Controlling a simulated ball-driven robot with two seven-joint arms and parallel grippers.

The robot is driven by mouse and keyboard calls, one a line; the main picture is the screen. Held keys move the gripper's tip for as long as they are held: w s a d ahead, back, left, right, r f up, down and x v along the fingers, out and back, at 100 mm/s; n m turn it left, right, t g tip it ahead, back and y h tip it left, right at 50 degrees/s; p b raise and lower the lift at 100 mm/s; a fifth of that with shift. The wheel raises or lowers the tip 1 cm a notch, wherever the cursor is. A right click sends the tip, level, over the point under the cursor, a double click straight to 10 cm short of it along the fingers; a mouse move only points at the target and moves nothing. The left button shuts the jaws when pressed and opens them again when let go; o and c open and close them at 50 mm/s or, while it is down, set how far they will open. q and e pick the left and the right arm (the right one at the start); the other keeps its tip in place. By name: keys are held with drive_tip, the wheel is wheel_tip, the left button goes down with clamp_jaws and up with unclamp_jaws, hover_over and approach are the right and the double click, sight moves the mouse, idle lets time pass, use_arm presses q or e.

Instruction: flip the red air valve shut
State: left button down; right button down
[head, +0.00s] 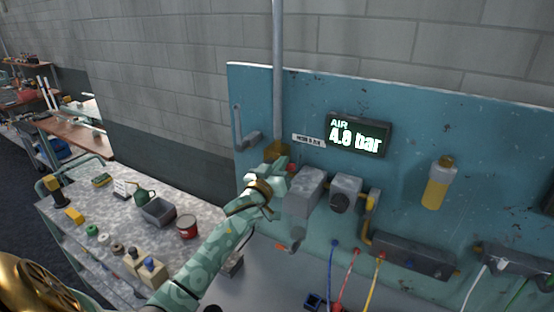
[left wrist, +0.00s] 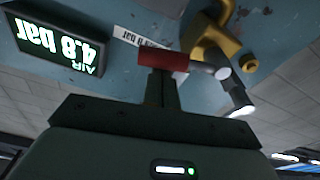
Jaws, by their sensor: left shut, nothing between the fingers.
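The red valve handle (left wrist: 165,61) shows in the left wrist view as a short red bar, right at the tips of my left gripper (left wrist: 161,88). It lies crosswise to the fingers; I cannot tell whether they touch it. A brass valve body (left wrist: 208,40) and a grey pipe (left wrist: 238,98) are beside it. In the head view my left gripper (head: 282,168) is at the blue panel, below the vertical pipe, and its arm hides most of the valve. The left fingers are shut with nothing between them. My right gripper is not in view.
The air display (head: 358,135) on the blue panel (head: 400,95) reads 4.8 bar; a white label (head: 309,140) is beside it. Grey boxes (head: 304,196) and coloured hoses (head: 345,275) are right of my gripper. A cluttered cart (head: 110,210) stands left.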

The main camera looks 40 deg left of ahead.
use_arm(q)
drive_tip(key=shift+d+f+m+h, duration=0.2)
drive_tip(key=shift+f+m, duration=0.2)
drive_tip(key=shift+m, duration=0.4)
drive_tip(key=shift+d+f+m+h, duration=0.2)
drive_tip(key=shift+f+m, duration=0.2)
drive_tip(key=shift+m, duration=0.4)
wheel_tip(320, 180, up, 5)
drive_tip(key=p, duration=0.4)
drive_tip(key=s+d+f+b, duration=0.1)
drive_tip(key=s+f+b, duration=0.1)
drive_tip(key=s, duration=0.7)
drive_tip(key=shift+f, duration=0.3)
